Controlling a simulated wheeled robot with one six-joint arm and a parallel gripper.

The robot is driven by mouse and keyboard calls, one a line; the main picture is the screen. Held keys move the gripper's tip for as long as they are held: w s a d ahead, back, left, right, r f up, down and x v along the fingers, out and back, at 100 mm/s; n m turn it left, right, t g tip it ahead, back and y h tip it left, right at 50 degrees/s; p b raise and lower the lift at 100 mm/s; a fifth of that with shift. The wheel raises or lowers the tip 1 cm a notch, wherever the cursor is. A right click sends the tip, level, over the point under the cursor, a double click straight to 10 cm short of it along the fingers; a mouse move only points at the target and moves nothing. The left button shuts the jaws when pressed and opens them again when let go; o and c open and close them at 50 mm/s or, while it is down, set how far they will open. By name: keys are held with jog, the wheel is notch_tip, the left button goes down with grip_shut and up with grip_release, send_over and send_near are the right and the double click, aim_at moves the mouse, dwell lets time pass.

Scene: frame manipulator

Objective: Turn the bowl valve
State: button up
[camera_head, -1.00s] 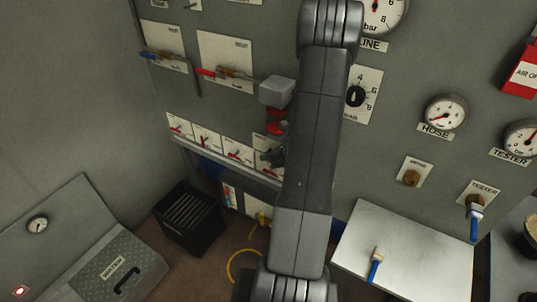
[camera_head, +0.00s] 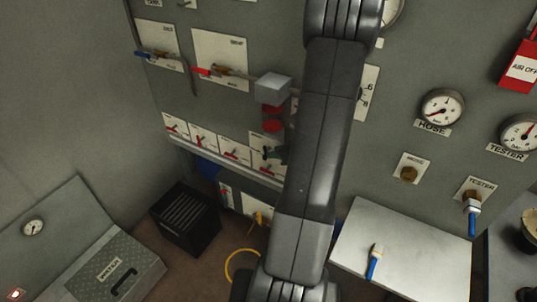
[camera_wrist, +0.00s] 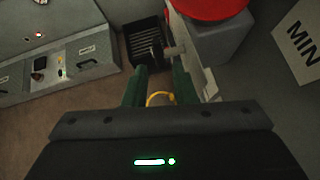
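Several small red-handled valves (camera_head: 235,153) sit in a row on white plates low on the grey panel. A larger red-handled valve (camera_head: 205,71) and a blue-handled valve (camera_head: 150,54) sit above them. The labels are too small to tell which is the bowl valve. My gripper (camera_head: 272,156) is partly hidden behind my arm, close to the right end of the low row. In the wrist view my gripper (camera_wrist: 159,88) has two green fingers apart with nothing held. A small knob (camera_wrist: 174,50) on a white plate shows just beyond the right finger.
A grey block (camera_head: 272,87) with red discs (camera_head: 272,120) juts out above my gripper. A black crate (camera_head: 186,218) and a yellow hose (camera_head: 240,262) are on the floor. A white box (camera_head: 405,250) stands right of my arm. Gauges (camera_head: 442,106) are at right.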

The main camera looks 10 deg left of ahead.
aim_at(265, 155)
jog(key=v, duration=0.7)
jog(key=p+x, duration=0.1)
jog(key=x, duration=1.2)
jog(key=shift+w+a+f, duration=0.15)
jog(key=shift+a+f, duration=0.05)
jog(key=shift+a+f, duration=0.1)
jog(key=shift+a, duration=0.05)
jog(key=shift+f+y+b, duration=0.25)
jog(key=shift+y+b, duration=0.05)
jog(key=shift+b, duration=0.55)
jog(key=shift+d+t+y+b, duration=0.25)
jog(key=shift+t+y+b, duration=0.25)
jog(key=shift+y+b, duration=0.3)
jog(key=t+y+b, duration=0.2)
jog(key=y+b, duration=0.2)
jog(key=b, duration=0.1)
jog(key=shift+m+y, duration=0.3)
jog(key=b+v, duration=0.1)
jog(key=v, duration=0.9)
jog(key=shift+s+d+r, duration=0.2)
jog(key=shift+s+r, duration=0.1)
jog(key=shift+s, duration=0.1)
